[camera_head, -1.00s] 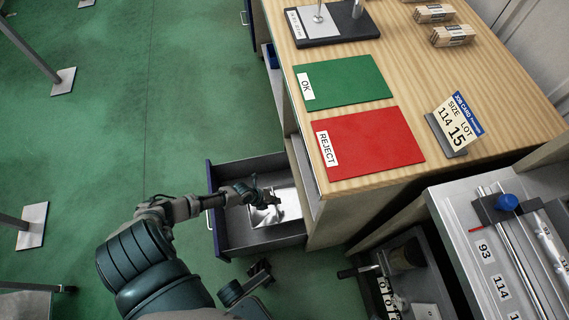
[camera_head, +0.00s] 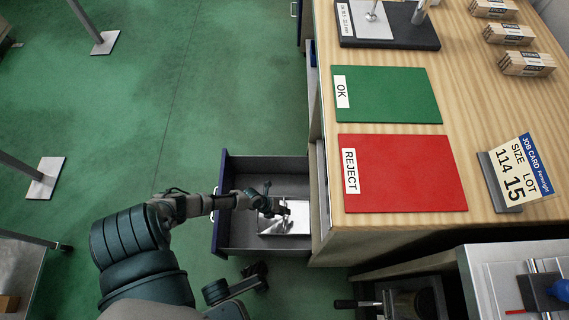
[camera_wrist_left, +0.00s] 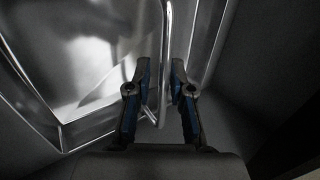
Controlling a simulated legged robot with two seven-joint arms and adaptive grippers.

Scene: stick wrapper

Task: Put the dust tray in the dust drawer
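The dust tray (camera_head: 292,224) is a shiny metal tray. It lies inside the open dust drawer (camera_head: 240,241), a grey drawer with a dark blue front, pulled out from the bench. My left gripper (camera_head: 282,211) reaches over the drawer front to the tray. In the left wrist view the tray (camera_wrist_left: 95,60) fills the upper left. My left gripper (camera_wrist_left: 160,80) has its two fingers apart, one on each side of a thin metal bar (camera_wrist_left: 164,45) on the tray. Gaps show between bar and fingers.
Above the drawer is a wooden bench top with a green OK mat (camera_head: 390,95), a red REJECT mat (camera_head: 410,175) and a job card (camera_head: 520,170). Another open drawer or shelf (camera_head: 415,300) is at the bottom right.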

